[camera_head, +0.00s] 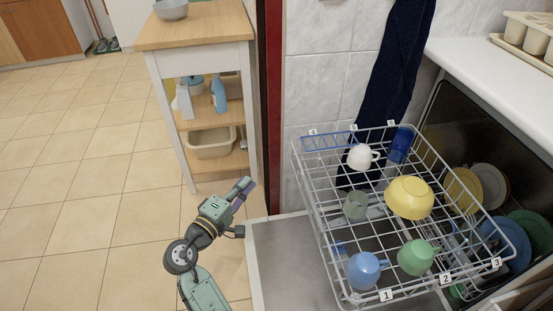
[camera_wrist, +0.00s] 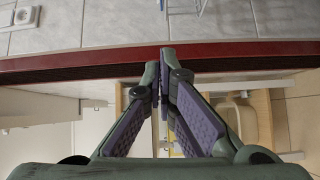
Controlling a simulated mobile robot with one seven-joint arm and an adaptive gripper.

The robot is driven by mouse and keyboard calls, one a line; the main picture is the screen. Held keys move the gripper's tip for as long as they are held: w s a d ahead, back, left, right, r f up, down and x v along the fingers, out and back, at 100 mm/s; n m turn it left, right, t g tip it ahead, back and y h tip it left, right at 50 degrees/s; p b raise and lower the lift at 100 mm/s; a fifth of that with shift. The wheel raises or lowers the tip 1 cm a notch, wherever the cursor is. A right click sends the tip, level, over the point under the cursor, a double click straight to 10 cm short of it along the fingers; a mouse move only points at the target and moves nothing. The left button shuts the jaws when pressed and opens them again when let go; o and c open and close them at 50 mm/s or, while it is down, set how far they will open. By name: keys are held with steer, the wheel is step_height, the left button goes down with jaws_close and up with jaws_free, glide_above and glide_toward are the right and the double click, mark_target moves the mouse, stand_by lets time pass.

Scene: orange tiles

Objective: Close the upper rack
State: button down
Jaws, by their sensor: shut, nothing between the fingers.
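The upper rack (camera_head: 322,229) is a white wire basket, pulled out of the dishwasher (camera_head: 447,112) at the right of the head view. It holds a yellow bowl (camera_head: 409,198), a white cup (camera_head: 361,157), a blue mug (camera_head: 364,270), a green mug (camera_head: 416,257), a clear glass (camera_head: 355,206) and a blue glass (camera_head: 400,146). My gripper (camera_head: 248,186) is left of the rack, apart from it, over the floor near the open dishwasher door (camera_head: 281,258). In the wrist view my gripper (camera_wrist: 162,75) has its fingertips together with nothing between them.
A wooden-topped trolley (camera_head: 190,28) with bins and bottles stands behind my gripper. A dark red post (camera_head: 273,90) and a hanging dark blue towel (camera_head: 385,75) are behind the rack. Plates (camera_head: 490,185) stand inside the dishwasher. The tiled floor (camera_head: 80,200) at left is clear.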

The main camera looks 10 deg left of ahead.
steer(key=w+d+h, duration=0.1)
steer(key=w+d, duration=0.8)
steer(key=w, duration=0.1)
steer(key=shift+w+f, duration=0.15)
steer(key=shift+f, duration=0.2)
steer(key=shift+d, duration=0.15)
